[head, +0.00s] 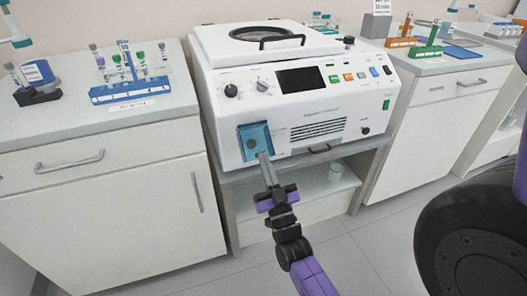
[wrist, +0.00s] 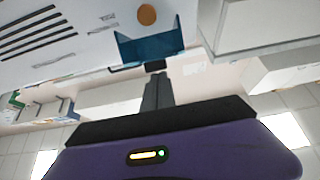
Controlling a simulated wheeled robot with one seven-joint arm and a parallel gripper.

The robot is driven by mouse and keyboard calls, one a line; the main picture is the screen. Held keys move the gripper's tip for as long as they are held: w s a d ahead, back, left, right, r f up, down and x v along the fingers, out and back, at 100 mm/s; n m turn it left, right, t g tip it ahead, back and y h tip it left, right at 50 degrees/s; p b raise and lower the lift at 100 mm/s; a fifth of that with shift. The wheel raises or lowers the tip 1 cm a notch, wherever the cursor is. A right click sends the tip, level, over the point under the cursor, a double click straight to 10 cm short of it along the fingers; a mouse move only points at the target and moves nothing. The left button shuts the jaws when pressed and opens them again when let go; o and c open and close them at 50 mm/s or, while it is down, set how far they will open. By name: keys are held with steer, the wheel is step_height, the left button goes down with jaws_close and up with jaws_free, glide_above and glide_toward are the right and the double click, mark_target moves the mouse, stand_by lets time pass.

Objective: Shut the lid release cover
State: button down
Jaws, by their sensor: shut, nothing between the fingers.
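The lid release cover (head: 255,136) is a teal, see-through flap at the lower left of the white centrifuge's front panel. It also shows in the wrist view (wrist: 152,47), standing out from the panel beside a round orange-brown button (wrist: 147,15). The button is uncovered in the wrist view, so the cover looks open. My gripper (head: 262,158) is shut and empty, with its tips at the lower edge of the cover. In the wrist view its dark fingertips (wrist: 155,68) are close to the flap's edge; I cannot tell whether they touch.
The white centrifuge (head: 225,85) stands on a low grey bench between two cabinets. A blue tube rack (head: 130,92) is on the left cabinet; an orange rack (head: 402,42) and a green rack (head: 427,52) are on the right one. Open floor lies in front.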

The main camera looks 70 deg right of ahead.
steer(key=w+d+f+t+h+b, duration=0.1)
steer(key=w+d+f+b, duration=0.1)
steer(key=f+b, duration=0.3)
steer(key=w+d+f+t+h+b, duration=0.1)
steer(key=f+b, duration=0.4)
steer(key=b, duration=0.7)
steer(key=shift+w+d+h+b, duration=0.35)
steer(key=shift+w+d, duration=0.4)
steer(key=shift+d, duration=0.35)
